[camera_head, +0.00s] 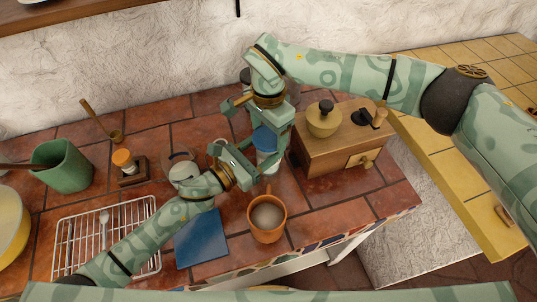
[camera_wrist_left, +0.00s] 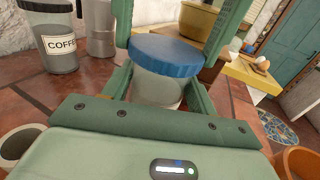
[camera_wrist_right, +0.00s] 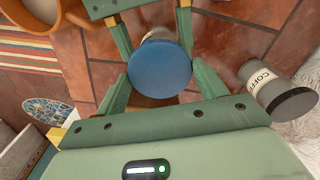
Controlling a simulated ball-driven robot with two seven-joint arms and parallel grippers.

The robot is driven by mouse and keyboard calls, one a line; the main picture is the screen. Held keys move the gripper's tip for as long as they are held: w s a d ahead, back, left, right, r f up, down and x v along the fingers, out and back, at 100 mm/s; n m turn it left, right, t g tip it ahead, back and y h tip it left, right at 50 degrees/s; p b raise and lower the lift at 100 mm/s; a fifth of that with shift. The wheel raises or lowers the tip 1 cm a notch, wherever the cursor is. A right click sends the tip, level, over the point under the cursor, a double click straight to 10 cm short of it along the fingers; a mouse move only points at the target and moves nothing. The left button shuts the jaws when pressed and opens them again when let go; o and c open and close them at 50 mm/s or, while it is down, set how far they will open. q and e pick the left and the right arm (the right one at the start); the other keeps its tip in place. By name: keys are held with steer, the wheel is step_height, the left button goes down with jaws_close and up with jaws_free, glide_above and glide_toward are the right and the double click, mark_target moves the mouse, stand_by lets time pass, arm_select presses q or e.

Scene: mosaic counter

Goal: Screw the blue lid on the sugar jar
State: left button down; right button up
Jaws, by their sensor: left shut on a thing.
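The sugar jar (camera_head: 267,160) is a pale jar standing upright on the tiles. The blue lid (camera_head: 265,138) sits on its top and looks level in the left wrist view (camera_wrist_left: 166,55). My left gripper (camera_head: 254,163) is shut around the jar's body below the lid. My right gripper (camera_head: 267,130) comes down from above, its fingers spread on either side of the lid. In the right wrist view the lid (camera_wrist_right: 160,70) lies between the fingers and hides most of the jar. Finger contact with the lid is not clear.
A wooden grinder box (camera_head: 335,150) stands close on the right. An orange mug (camera_head: 267,218) stands in front, near the counter edge. A coffee jar (camera_wrist_left: 58,45) stands behind.

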steer(key=m, duration=0.5)
steer(key=shift+m, duration=0.3)
steer(key=m, duration=1.5)
steer(key=shift+m, duration=0.4)
steer(key=m, duration=0.7)
steer(key=shift+m, duration=0.3)
steer(key=o, duration=1.1)
steer(key=shift+f, duration=0.1)
